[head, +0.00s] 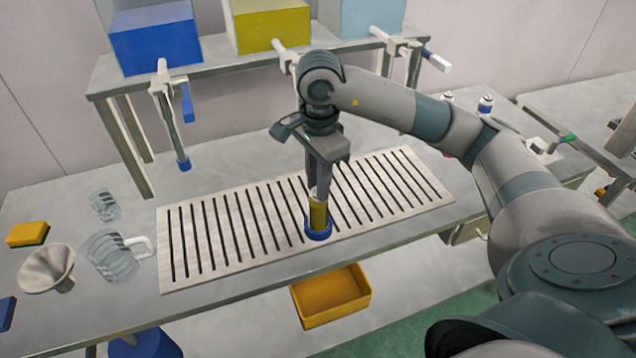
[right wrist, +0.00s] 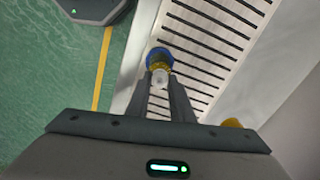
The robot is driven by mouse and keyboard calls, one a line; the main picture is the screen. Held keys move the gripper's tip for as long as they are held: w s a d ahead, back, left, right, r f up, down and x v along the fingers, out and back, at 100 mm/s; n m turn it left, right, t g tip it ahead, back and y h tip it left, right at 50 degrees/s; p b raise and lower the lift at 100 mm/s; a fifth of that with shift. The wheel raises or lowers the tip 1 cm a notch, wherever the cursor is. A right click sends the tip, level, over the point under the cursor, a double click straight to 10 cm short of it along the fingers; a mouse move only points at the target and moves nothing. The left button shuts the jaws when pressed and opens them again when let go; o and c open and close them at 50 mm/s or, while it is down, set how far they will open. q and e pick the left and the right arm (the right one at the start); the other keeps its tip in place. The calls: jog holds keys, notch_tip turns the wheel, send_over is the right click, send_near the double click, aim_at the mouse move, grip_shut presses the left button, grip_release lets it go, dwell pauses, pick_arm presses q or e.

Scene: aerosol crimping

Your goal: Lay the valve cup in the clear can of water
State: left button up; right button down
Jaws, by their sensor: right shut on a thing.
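I cannot tell whether the piece touches the cylinder's mouth. My left gripper is not in view.
The slotted tray (head: 180,275) covers the table's middle. A clear tumbler (head: 105,205), clear jug (head: 112,258), funnel (head: 48,268) and yellow sponge (head: 27,234) are at left. Tanks of blue (head: 155,48), yellow (head: 272,27) and pale liquid stand above. An orange bin (head: 330,297) sits below the front edge.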

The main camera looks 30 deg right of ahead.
dwell(0.4)
jog(key=c, duration=0.9)
grip_release()
jog(key=shift+r, duration=0.15)
jog(key=shift+r+p, duration=1.5)
jog(key=shift+r, duration=1.85)
jog(key=shift+s, duration=0.1)
